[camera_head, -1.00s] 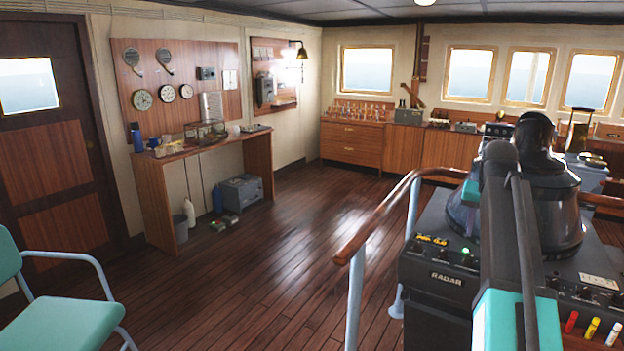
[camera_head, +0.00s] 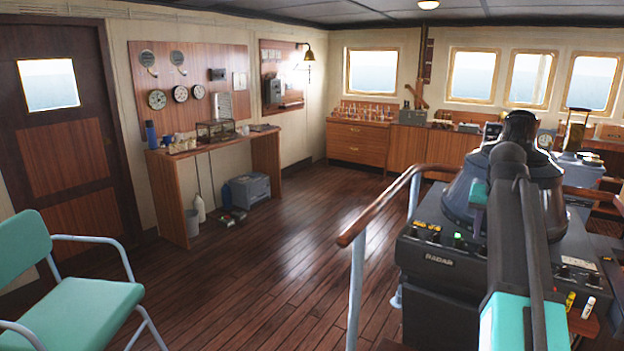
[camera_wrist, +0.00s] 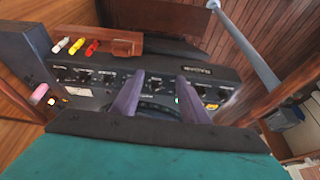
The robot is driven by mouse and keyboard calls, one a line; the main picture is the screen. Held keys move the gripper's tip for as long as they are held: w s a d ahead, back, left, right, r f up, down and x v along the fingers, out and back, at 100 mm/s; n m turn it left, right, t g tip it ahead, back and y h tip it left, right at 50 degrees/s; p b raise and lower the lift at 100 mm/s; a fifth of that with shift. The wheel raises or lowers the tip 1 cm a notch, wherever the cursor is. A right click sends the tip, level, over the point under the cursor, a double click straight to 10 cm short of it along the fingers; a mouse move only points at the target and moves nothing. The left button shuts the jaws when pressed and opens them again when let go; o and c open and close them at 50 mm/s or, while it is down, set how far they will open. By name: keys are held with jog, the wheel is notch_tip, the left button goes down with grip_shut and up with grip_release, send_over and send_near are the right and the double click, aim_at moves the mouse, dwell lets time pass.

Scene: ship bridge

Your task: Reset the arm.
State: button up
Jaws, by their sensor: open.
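My arm (camera_head: 512,220) reaches forward over the radar console (camera_head: 425,258) in the head view. My gripper (camera_wrist: 158,82) shows in the wrist view as two purple-grey fingers, spread apart with nothing between them. Beyond the fingertips lies the console's dark panel of knobs, which I see from above; I cannot tell the exact gap.
A wooden handrail (camera_head: 383,206) on pale blue posts runs left of the console. Markers (camera_wrist: 75,46) sit by a wooden holder (camera_wrist: 115,42). A green chair (camera_head: 80,305) stands front left. A wall desk (camera_head: 170,200) stands at the left. The plank floor (camera_head: 270,280) between is clear.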

jog(key=w+a+f+n+g+y, duration=0.1)
jog(key=a+f, duration=0.3)
jog(key=f, duration=0.6)
jog(key=a+f+g, duration=0.1)
jog(key=a+f, duration=0.3)
jog(key=f, duration=0.5)
jog(key=s+a+f+n+g+y, duration=0.15)
jog(key=s+a+f, duration=0.3)
jog(key=f, duration=0.65)
jog(key=s+a+f+g, duration=0.2)
jog(key=s+a+f, duration=0.3)
jog(key=f, duration=0.6)
jog(key=s+a+f+n+g, duration=0.1)
jog(key=s+a+f, duration=0.3)
jog(key=s+f, duration=0.4)
jog(key=s+a+f+n+g, duration=0.1)
jog(key=s+a+f+g, duration=0.1)
jog(key=s+a+f, duration=0.5)
jog(key=s+f, duration=0.4)
jog(key=s, duration=0.2)
jog(key=s+a+f+n, duration=0.1)
jog(key=s+f, duration=0.2)
jog(key=s, duration=0.4)
jog(key=s+a+f+n+g, duration=0.1)
jog(key=s+f, duration=0.3)
jog(key=s, duration=0.3)
jog(key=shift+s+f, duration=0.2)
jog(key=shift+f, duration=0.1)
jog(key=shift+d, duration=0.1)
